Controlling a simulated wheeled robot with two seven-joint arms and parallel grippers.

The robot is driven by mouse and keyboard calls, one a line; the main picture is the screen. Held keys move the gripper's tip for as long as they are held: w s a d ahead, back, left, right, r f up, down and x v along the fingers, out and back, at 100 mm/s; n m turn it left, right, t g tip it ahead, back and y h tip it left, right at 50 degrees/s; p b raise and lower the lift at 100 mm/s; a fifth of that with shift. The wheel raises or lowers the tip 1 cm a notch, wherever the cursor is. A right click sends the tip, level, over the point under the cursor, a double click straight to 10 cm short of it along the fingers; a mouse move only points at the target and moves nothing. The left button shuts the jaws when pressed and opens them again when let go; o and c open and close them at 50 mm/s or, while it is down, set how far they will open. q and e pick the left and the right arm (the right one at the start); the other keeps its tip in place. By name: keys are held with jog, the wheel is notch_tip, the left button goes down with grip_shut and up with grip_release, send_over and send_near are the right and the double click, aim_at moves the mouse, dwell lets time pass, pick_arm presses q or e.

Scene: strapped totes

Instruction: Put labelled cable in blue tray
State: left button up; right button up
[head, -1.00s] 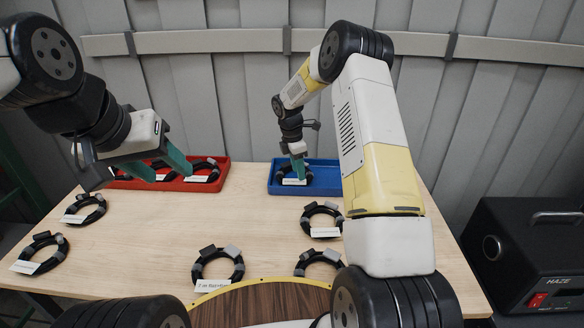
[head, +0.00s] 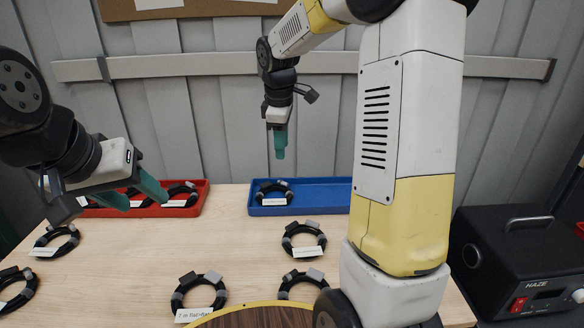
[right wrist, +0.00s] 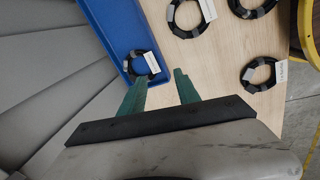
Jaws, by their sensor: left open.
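A black coiled cable (head: 274,187) with a white label lies in the left part of the blue tray (head: 325,209). The right wrist view also shows this cable (right wrist: 142,64) and the tray (right wrist: 97,22). My right gripper (head: 280,155) hangs above the tray, fingers apart and empty. My left gripper (head: 150,197) is open in front of the red tray (head: 205,197). On the table lie labelled coiled cables: one in front of the blue tray (head: 303,228), one near the front (head: 199,277), one to its right (head: 302,274), and two at the left (head: 57,231) (head: 30,289).
The red tray holds several black cables. A round dark wood piece with a yellow edge (head: 255,317) is at the table's front. A black HAZE box (head: 520,262) stands right of the table. The middle of the table is clear.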

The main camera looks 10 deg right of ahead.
jog(key=s+r+m+t+y, duration=0.1)
jog(key=s+m, duration=0.5)
jog(key=s, duration=0.6)
jog(key=s+r+m+t+y, duration=0.1)
jog(key=s+r+m+t, duration=0.2)
jog(key=s, duration=1)
jog(key=r+m, duration=0.2)
jog(key=m, duration=0.2)
jog(key=shift+s+a+y, duration=0.25)
jog(key=shift+a+y, duration=0.05)
jog(key=shift+y, duration=0.1)
